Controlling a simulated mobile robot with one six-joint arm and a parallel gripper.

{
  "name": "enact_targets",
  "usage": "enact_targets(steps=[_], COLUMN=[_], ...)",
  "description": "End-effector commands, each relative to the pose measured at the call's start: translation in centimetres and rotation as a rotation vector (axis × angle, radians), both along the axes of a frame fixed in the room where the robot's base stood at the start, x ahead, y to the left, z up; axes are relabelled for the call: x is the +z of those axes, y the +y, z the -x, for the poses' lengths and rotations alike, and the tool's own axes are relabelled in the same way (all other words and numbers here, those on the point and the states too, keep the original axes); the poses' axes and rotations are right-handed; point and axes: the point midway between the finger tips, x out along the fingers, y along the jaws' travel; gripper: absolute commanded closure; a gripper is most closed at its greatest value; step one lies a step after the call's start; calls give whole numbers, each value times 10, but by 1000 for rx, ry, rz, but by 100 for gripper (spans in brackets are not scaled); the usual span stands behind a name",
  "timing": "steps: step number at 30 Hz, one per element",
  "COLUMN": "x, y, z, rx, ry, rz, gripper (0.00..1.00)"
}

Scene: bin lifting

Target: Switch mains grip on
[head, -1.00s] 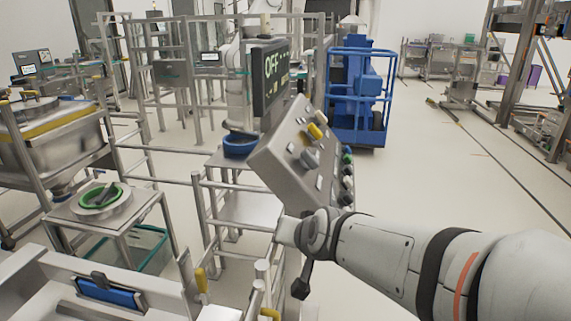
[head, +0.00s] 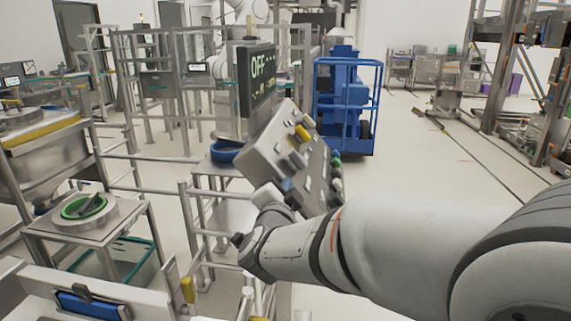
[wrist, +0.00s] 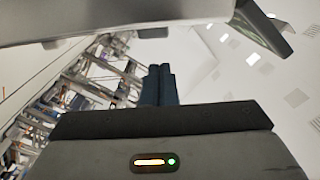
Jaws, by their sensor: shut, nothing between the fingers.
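The grey control panel box (head: 268,140) stands tilted in the middle of the head view. Its face carries a yellow handle (head: 302,132), a grey handle (head: 298,160) and several coloured knobs along the right edge. I cannot tell which one is the mains grip. A dark display (head: 256,80) behind the box reads "OFF". My gripper (wrist: 158,85) shows in the wrist view with its dark blue fingers together and empty. In the head view my wrist is just below the box's lower end, and the fingers are mostly hidden there.
A metal railing (head: 186,215) stands left of my wrist. A blue lift cage (head: 345,100) is behind the panel, with open floor to its right. A steel stand with a green ring (head: 85,205) is at left. A grey edge crosses the top of the wrist view.

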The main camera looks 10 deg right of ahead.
Motion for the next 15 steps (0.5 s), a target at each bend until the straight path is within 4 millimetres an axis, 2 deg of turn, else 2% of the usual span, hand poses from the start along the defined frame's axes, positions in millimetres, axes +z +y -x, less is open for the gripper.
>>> enact_targets(steps=[4,7,15], x=[0,0,0], y=[-3,-8,-26], z=[-7,-20,-75], rx=[-2,-3,-5], ry=[1,2,3], rz=[0,2,2], gripper=[100,100,100])
